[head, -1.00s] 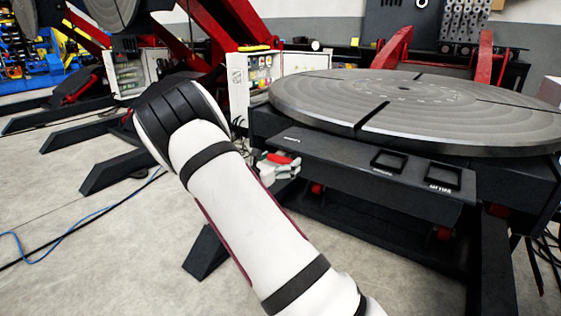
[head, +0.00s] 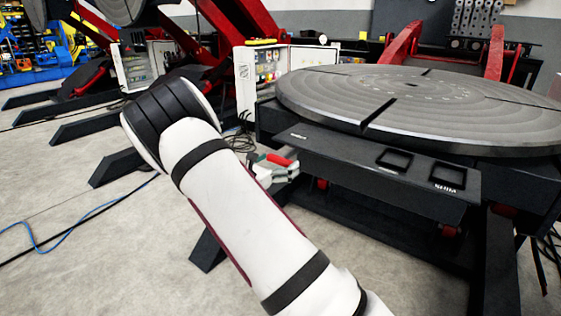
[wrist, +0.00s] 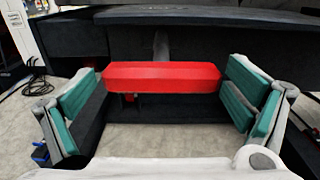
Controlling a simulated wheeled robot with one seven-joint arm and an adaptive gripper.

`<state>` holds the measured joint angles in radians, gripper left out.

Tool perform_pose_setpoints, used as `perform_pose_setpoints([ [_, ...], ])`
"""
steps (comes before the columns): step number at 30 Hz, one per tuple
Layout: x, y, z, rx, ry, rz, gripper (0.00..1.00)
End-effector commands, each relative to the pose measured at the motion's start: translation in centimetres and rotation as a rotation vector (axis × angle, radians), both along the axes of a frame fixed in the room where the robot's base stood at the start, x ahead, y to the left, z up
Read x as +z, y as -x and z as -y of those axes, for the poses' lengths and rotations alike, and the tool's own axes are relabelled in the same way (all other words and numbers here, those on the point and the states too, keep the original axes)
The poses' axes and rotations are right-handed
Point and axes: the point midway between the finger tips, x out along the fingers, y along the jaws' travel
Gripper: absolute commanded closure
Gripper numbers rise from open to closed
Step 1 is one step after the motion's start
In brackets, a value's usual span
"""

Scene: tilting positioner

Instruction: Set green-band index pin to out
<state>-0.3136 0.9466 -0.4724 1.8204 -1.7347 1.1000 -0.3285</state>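My gripper (wrist: 160,92) is open, with teal pads on both fingers. A red bar-shaped handle (wrist: 160,76) lies crosswise between the fingers in the wrist view, with small gaps to the pads at both ends. A grey shaft (wrist: 161,46) shows behind the bar and runs toward the dark frame. In the head view the red handle (head: 280,160) shows at my gripper (head: 272,170), by the left end of the positioner's dark front beam. I see no green band on the pin; it may be hidden behind the bar.
The round grey positioner table (head: 430,105) sits above the dark front beam (head: 370,165), which has two square recesses. A white control cabinet (head: 258,75) stands behind. Black cables (wrist: 38,85) lie at left in the wrist view. Open floor (head: 110,240) is at left.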

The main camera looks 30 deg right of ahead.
Motion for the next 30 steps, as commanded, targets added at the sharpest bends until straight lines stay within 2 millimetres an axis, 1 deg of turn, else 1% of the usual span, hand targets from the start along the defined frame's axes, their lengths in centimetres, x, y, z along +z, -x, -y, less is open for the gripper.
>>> perform_pose_setpoints([
  [9,0.1,0.0,0.2,-0.002,0.001,0.0,0.0],
  [13,0.1,0.2,-0.7,0.0,0.002,0.001,0.0],
  [17,0.1,0.9,-2.6,0.002,0.001,0.0,0.0],
  [24,0.1,2.6,-7.3,0.002,0.001,-0.001,0.0],
  [30,0.1,3.7,-10.0,0.0,0.001,0.001,0.0],
])
